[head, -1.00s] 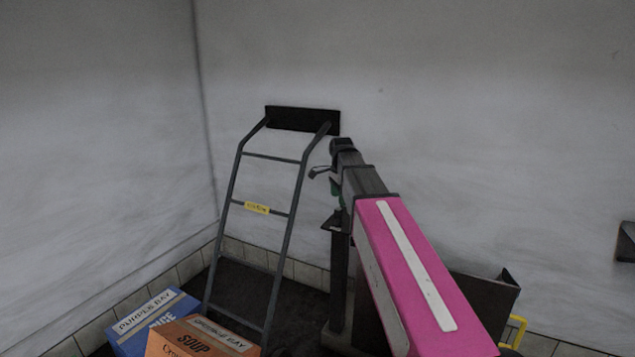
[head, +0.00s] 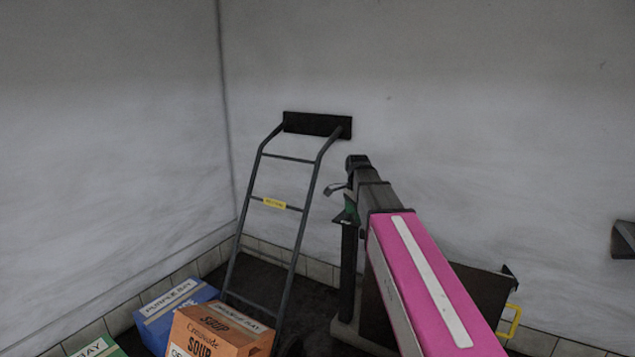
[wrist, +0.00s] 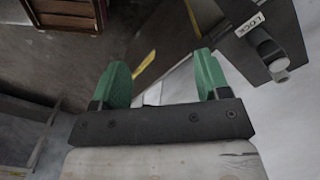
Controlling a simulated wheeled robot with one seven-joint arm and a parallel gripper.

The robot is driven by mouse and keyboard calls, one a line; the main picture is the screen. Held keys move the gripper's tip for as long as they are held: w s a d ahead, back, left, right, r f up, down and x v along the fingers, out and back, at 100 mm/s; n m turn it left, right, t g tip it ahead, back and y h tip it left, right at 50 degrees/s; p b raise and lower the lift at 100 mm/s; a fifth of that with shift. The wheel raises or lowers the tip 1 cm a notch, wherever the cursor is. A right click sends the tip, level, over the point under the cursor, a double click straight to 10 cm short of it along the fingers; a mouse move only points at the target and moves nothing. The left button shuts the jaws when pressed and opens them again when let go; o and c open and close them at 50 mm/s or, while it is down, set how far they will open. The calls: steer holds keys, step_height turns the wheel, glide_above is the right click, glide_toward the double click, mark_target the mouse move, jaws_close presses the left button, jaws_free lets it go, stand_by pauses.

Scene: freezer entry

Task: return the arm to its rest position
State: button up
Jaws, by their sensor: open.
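My arm (head: 425,280), with a pink link and a pale stripe, reaches forward from the lower right in the head view. My gripper (wrist: 163,78) shows two green fingers spread wide apart in the wrist view, with nothing between them. In the head view only a small green part of it shows (head: 350,207), in front of the back wall and right of the hand truck. The rest of it is hidden behind the wrist and arm links.
A hand truck (head: 274,205) leans near the corner. Blue (head: 172,312), orange (head: 222,335) and green (head: 95,348) boxes sit lower left. A dark panel (head: 482,290) with a yellow handle (head: 513,322) is behind my arm. The wrist view shows a lever (wrist: 270,50) by a "LOCK" label.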

steer(key=s+d+f+n, duration=0.2)
steer(key=s+f+n, duration=0.5)
steer(key=s+f, duration=0.3)
steer(key=s+d+f+n, duration=0.3)
steer(key=s+f+n, duration=0.4)
steer(key=s+f, duration=0.4)
step_height(320, 180, down, 5)
steer(key=shift+d+r, duration=0.1)
steer(key=shift+d, duration=0.25)
